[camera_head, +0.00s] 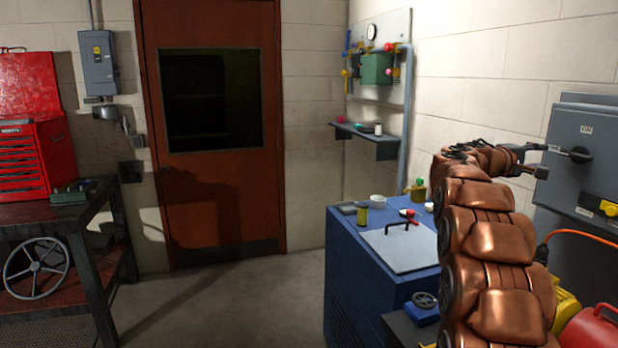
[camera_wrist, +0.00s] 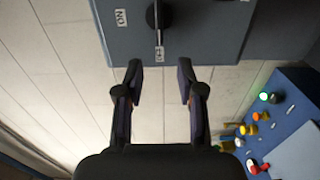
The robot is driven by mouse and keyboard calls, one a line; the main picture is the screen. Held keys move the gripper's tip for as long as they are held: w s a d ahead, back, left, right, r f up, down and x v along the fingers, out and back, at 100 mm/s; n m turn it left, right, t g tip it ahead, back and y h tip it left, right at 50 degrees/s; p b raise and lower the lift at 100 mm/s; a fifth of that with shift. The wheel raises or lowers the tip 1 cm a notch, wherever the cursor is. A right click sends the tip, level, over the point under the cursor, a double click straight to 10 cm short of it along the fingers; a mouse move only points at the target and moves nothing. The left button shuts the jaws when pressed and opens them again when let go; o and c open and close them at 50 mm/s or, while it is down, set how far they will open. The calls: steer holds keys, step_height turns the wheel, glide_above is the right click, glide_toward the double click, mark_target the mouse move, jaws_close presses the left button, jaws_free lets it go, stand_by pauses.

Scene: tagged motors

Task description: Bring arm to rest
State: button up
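My copper-coloured arm rises on the right in the head view and bends over toward the grey switch box (camera_head: 580,165) on the right wall. My gripper (camera_head: 541,161) is at its end, close to the dark switch handle (camera_head: 572,152) of that box. In the wrist view my gripper (camera_wrist: 160,75) has its two dark fingers apart, with bare wall between them. The handle (camera_wrist: 158,16) lies just beyond the fingertips, near an ON label.
A blue cabinet (camera_head: 345,262) with a light top plate and small items stands below my arm. A wall shelf (camera_head: 365,142) is behind it. A workbench (camera_head: 90,195) with a red tool chest (camera_head: 22,160) is left. The floor (camera_head: 235,305) between is clear.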

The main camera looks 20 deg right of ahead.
steer(key=s+a+f+t+y, duration=0.1)
steer(key=s+a+f+y, duration=0.15)
steer(key=a+f, duration=0.35)
steer(key=s+a+f+y, duration=0.25)
steer(key=a+f, duration=0.25)
steer(key=a, duration=0.3)
steer(key=s+a+f+g+y, duration=0.1)
steer(key=s+a+f+y, duration=0.3)
steer(key=s+a+f, duration=0.3)
steer(key=s+a+f+g+y, duration=0.1)
steer(key=s+a+f+y, duration=0.3)
steer(key=s+a, duration=0.9)
steer(key=s+a+f+g+y, duration=0.1)
steer(key=s+a+f+y, duration=0.4)
steer(key=s+a+f, duration=0.6)
steer(key=a, duration=1)
steer(key=shift+m, duration=0.3)
